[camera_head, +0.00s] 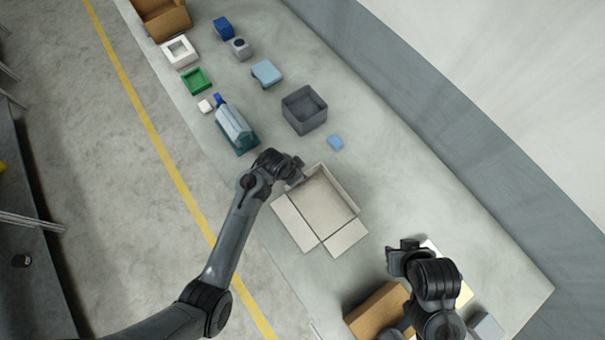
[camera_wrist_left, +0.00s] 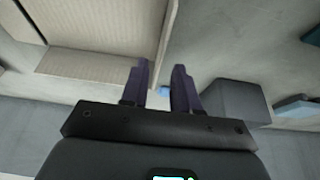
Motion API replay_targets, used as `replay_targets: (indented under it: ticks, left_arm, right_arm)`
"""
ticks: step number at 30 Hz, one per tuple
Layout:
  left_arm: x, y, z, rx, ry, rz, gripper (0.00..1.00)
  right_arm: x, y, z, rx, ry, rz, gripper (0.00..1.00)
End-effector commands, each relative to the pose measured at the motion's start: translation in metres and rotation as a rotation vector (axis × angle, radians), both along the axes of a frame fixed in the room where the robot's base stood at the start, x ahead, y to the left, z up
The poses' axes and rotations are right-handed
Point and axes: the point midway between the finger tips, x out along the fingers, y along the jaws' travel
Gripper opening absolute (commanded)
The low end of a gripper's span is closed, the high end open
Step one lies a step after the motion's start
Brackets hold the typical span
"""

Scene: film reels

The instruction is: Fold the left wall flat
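An open cardboard box (camera_head: 325,198) stands on the table in the head view. Panels at its lower left (camera_head: 294,226) and lower right (camera_head: 345,237) are spread outward, while its upper-right wall (camera_head: 338,187) stands up. My left gripper (camera_head: 298,170) is at the box's upper-left corner and hides part of the wall there. In the left wrist view its two dark fingers (camera_wrist_left: 160,72) are apart, with a cardboard wall edge (camera_wrist_left: 168,35) running close to the gap; I cannot tell if they touch it. My right gripper (camera_head: 396,254) is right of the box, apart from it; its fingers are unclear.
A grey bin (camera_head: 304,110), a small blue block (camera_head: 335,142) and a teal-and-white item (camera_head: 236,130) lie beyond the box. A brown box (camera_head: 378,310) is near my right arm. Bare table lies to the right of the box.

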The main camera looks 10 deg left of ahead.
Motion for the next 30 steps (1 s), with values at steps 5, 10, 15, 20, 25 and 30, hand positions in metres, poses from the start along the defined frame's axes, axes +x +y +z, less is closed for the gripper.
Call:
replay_targets:
  ticks: [5, 10, 15, 20, 25, 30]
  left_arm:
    - [0.007, -0.007, -0.026, 0.001, 0.001, 0.0, 0.3]
    - [0.011, -0.012, -0.039, 0.0, 0.0, 0.0, 0.3]
    - [0.012, -0.013, -0.045, 0.0, 0.0, 0.001, 0.3]
    - [0.012, -0.014, -0.045, 0.001, -0.001, 0.0, 0.3]
    - [0.012, -0.013, -0.045, 0.001, -0.001, 0.0, 0.21]
    - [0.012, -0.013, -0.045, 0.0, 0.0, 0.0, 0.0]
  right_arm:
    - [0.0, -0.001, -0.004, -0.003, -0.001, 0.002, 0.3]
    - [0.001, -0.002, -0.006, -0.007, -0.002, 0.004, 0.3]
    - [0.001, -0.002, -0.007, -0.008, -0.002, 0.005, 0.3]
    - [0.001, -0.002, -0.007, -0.008, -0.002, 0.005, 0.3]
    - [0.001, -0.002, -0.007, -0.007, -0.002, 0.004, 0.3]
    - [0.001, -0.001, -0.007, -0.004, -0.002, 0.002, 0.3]
